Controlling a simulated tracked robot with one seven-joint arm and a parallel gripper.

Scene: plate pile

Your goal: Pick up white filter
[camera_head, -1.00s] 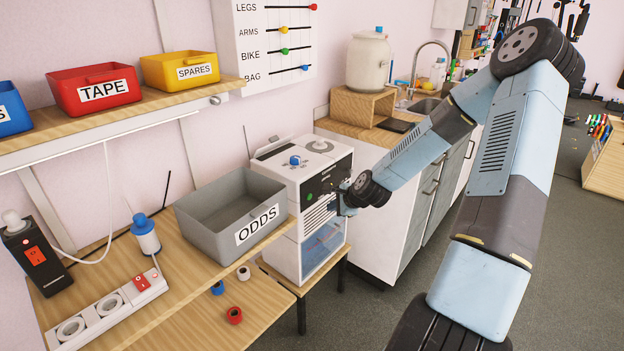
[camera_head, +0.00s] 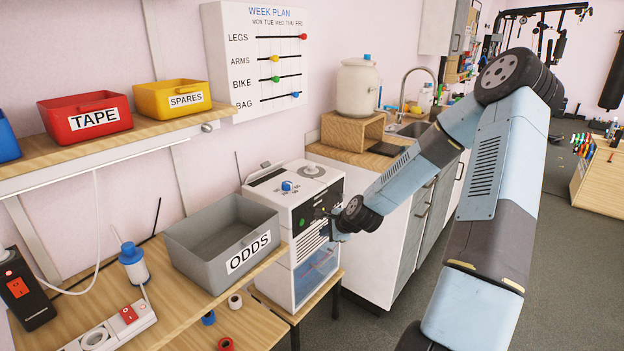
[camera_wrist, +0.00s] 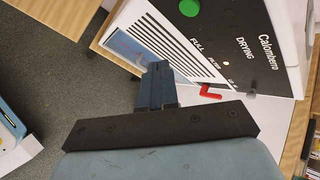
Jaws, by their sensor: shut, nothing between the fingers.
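I cannot make out a separate white filter for certain. A white machine (camera_head: 300,192) stands right of the ODDS box, with a black front panel, a green button and a white slatted grille (camera_head: 312,240). The grille (camera_wrist: 172,38) and the green button also show in the wrist view. My gripper (camera_head: 328,213) is at the front of the machine, near the grille. In the wrist view its fingers (camera_wrist: 160,72) are together and empty, in front of the grille's lower edge. A small red angled piece (camera_wrist: 210,91) shows just right of the fingers.
The grey ODDS box (camera_head: 216,258) sits on the wooden bench left of the machine. A white cabinet (camera_head: 387,260) stands close on the right, behind my arm. Red (camera_head: 90,118) and yellow (camera_head: 172,98) bins stand on the shelf above. Open floor lies right of my arm.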

